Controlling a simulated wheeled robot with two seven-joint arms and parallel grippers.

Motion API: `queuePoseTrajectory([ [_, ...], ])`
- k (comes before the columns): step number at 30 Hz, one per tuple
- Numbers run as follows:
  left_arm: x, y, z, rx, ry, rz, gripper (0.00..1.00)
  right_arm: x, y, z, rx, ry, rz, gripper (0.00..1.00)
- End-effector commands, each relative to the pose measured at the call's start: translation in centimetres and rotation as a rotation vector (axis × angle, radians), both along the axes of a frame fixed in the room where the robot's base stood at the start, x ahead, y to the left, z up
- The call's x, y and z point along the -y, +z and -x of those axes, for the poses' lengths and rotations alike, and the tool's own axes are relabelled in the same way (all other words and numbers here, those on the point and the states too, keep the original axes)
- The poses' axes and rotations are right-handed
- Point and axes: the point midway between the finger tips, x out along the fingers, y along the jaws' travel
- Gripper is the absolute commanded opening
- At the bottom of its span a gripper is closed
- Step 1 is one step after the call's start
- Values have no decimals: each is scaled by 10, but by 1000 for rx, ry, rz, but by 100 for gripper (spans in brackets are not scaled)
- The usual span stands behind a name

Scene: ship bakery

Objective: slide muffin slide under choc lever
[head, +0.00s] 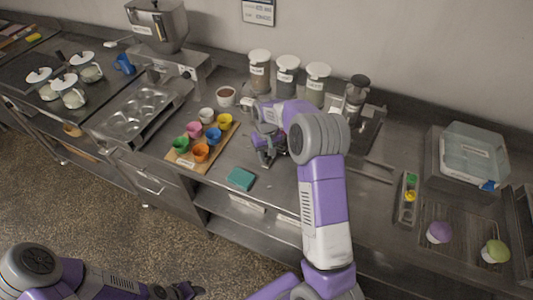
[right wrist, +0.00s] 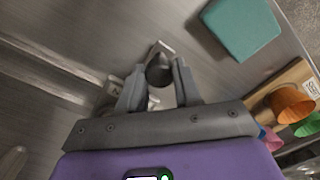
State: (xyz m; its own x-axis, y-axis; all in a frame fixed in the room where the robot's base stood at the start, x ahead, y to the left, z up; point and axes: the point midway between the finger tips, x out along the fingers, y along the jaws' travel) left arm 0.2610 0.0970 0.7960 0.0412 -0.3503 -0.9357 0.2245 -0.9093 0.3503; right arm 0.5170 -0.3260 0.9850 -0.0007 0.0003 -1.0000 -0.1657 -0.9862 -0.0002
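No part is clearly readable as the muffin slide or the choc lever. A metal tray with round wells (head: 138,112) sits in the counter, and a labelled steel hopper machine (head: 158,28) stands behind it. A wooden board (head: 186,164) with several coloured cups lies right of the tray. My right gripper (head: 264,158) is low over the counter, right of the board. In the right wrist view its fingers (right wrist: 159,88) are apart, with a dark rounded knob (right wrist: 159,68) between or just beyond them; contact is unclear. My left gripper (head: 190,291) is at the bottom edge, small and dark, far from the counter.
A teal block (head: 240,179) lies at the counter's front edge, near my right gripper. Labelled jars (head: 287,75) and a brown-filled cup (head: 226,96) stand behind. A lidded bin (head: 470,155) and purple and green-topped items (head: 440,232) are at right. Lidded pots (head: 73,97) are at left.

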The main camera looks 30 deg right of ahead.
Motion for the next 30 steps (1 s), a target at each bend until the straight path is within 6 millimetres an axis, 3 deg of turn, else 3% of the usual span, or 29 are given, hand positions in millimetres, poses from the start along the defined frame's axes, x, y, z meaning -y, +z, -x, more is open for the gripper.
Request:
queuePoseTrajectory([
  [1,0,0,0,0,0,0,43,1,0,0,1,-1,1,41],
  [5,0,0,0,0,0,0,43,0,0,0,1,0,0,59],
  [14,0,0,0,0,0,0,43,0,2,0,2,1,0,59],
  [25,0,4,0,0,0,0,43,0,57,-1,5,1,1,59],
  [30,0,6,0,0,0,0,43,0,73,0,2,1,0,59],
])
